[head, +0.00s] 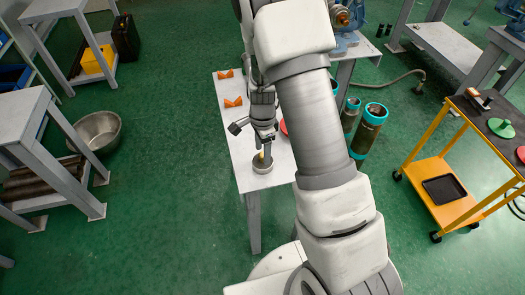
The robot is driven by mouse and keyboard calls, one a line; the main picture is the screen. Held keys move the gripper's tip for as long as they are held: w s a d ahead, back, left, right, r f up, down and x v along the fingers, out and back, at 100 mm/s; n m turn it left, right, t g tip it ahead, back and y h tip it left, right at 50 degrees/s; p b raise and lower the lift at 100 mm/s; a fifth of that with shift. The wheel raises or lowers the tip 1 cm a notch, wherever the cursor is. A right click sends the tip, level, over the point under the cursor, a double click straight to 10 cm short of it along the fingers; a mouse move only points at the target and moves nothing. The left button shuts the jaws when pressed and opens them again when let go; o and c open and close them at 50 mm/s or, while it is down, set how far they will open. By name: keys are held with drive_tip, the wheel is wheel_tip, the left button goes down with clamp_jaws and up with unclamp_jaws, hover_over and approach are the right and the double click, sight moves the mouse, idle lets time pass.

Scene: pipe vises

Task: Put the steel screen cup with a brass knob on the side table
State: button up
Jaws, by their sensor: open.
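The steel screen cup (262,166) is a short round grey piece with a small brass knob (261,155) on top. It appears upright at the near end of a narrow white table (237,172). My gripper (264,144) points down at the knob, just above the cup, and is open. Whether the fingers touch the knob cannot be told at this size. My arm hides the right part of the white table. I cannot tell from the picture which table is called the side table.
Two orange brackets (233,102) lie farther back on the white table, and a red piece (284,127) is partly hidden by my arm. Teal-rimmed cylinders (369,130) stand right of it. A yellow cart (440,172) is at right, a grey table (22,108) at left. Green floor lies between.

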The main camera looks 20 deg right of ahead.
drive_tip(key=s+r+n+t+y+p, duration=0.1)
drive_tip(key=s+r+n, duration=0.3)
drive_tip(key=r, duration=0.9)
drive_tip(key=s+r+n+t, duration=0.2)
drive_tip(key=s+r+n, duration=0.25)
drive_tip(key=r, duration=0.95)
drive_tip(key=s+r+n+t, duration=0.1)
drive_tip(key=s+r+n, duration=0.2)
drive_tip(key=s, duration=0.3)
drive_tip(key=s+r+n+t+h, duration=0.1)
drive_tip(key=s+r+n, duration=0.2)
drive_tip(key=s, duration=0.3)
drive_tip(key=shift+n+t, duration=0.3)
drive_tip(key=shift+n, duration=0.55)
drive_tip(key=shift+d, duration=0.1)
drive_tip(key=shift+r+p, duration=0.45)
drive_tip(key=shift+p, duration=0.2)
drive_tip(key=shift+f, duration=0.15)
drive_tip(key=shift+c, duration=0.9)
drive_tip(key=shift+d, duration=0.1)
drive_tip(key=shift+d, duration=0.1)
